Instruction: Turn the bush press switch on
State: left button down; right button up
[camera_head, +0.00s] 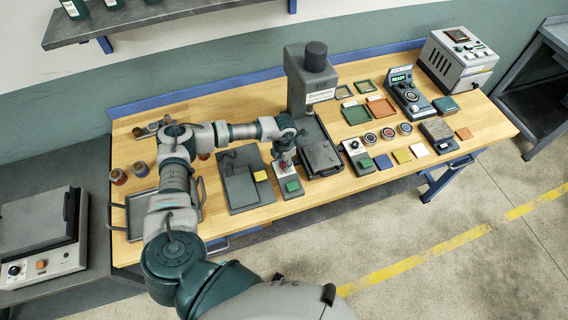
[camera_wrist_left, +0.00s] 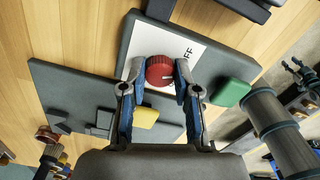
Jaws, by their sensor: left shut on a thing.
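A dark grey switch box (camera_head: 289,191) with a white plate stands near the table's front edge, just left of the tall press (camera_head: 297,85). In the left wrist view the box (camera_wrist_left: 150,35) carries a red knob (camera_wrist_left: 159,70) with a white mark, a green block (camera_wrist_left: 230,92) and printed letters, of which "FF" shows. My left gripper (camera_head: 285,158) reaches down over the box. In the left wrist view its two fingers (camera_wrist_left: 159,76) close on the knob from both sides. My right gripper is in neither view.
A grey plate (camera_head: 238,188) with a yellow block (camera_head: 261,175) lies left of the box. A dark hinged block (camera_head: 321,158) and a second switch box (camera_head: 354,153) stand to the right. Trays, round gauges and coloured tiles fill the table's right side.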

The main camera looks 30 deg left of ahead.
pick_arm(q)
jog(key=m+b, duration=0.2)
jog(key=m, duration=0.1)
jog(key=shift+w+m, duration=0.1)
jog(key=shift+m, duration=0.2)
jog(key=m+b, duration=0.2)
jog(key=m, duration=0.1)
jog(key=shift+m, duration=0.3)
jog(key=m+b, duration=0.2)
jog(key=m, duration=0.1)
jog(key=shift+r+m, duration=0.1)
jog(key=shift+m, duration=0.2)
jog(key=shift+r+m+b, duration=0.1)
jog(key=shift+m+b, duration=0.35)
jog(key=shift+m, duration=0.25)
jog(key=shift+w+r, duration=0.1)
jog(key=c, duration=1)
grip_release()
jog(key=shift+c, duration=0.2)
jog(key=shift+o, duration=1)
jog(key=shift+f, duration=0.2)
